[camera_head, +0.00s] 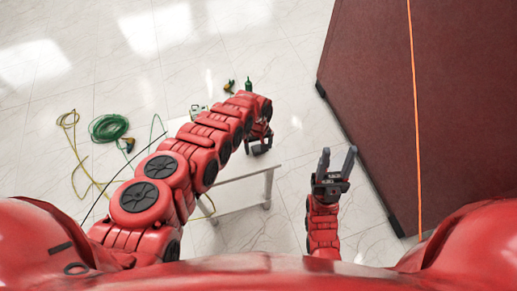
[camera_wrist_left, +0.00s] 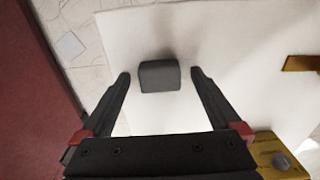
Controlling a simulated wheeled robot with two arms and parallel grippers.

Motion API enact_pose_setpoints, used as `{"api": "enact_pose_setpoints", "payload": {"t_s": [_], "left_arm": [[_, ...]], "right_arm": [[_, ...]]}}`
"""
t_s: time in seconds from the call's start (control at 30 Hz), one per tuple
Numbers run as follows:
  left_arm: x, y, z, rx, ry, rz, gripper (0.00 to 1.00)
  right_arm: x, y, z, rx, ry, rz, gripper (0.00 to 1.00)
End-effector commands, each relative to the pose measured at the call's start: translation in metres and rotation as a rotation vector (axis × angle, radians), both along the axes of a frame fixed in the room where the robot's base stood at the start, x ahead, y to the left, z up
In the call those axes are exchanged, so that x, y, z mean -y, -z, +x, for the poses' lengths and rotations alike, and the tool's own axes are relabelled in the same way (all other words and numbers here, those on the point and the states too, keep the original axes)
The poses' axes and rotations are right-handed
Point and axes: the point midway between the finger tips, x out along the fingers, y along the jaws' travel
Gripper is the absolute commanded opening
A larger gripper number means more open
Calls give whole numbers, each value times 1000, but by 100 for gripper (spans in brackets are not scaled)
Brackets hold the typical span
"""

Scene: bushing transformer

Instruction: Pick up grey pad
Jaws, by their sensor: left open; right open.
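The grey pad (camera_wrist_left: 159,76) is a small dark grey block on a white table top (camera_wrist_left: 225,35) in the left wrist view. My left gripper (camera_wrist_left: 161,75) is open, with a fingertip on either side of the pad and a visible gap on both sides. How far the fingertips are above the table is unclear. In the head view my left gripper (camera_head: 260,142) is at the white table (camera_head: 238,194), which my arm partly covers; the pad cannot be made out there. My right gripper (camera_head: 338,158) is open and empty, right of the table.
A large dark red panel (camera_head: 445,100) stands at the right. A green cable coil (camera_head: 108,127) and a yellow cable (camera_head: 76,150) lie on the tiled floor at left.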

Motion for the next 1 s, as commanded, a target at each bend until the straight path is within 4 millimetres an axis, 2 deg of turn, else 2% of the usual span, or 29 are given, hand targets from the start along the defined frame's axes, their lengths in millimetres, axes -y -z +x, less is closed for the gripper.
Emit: {"api": "enact_pose_setpoints", "payload": {"t_s": [0.2,0.7,1.0], "left_arm": [[0,0,0,1,0,0,98],[0,0,0,1,0,-1,9],[0,-1,1,1,0,-1,8]], "right_arm": [[0,0,0,0,0,0,50],[0,0,0,0,0,0,50],[0,0,0,0,0,0,50]]}}
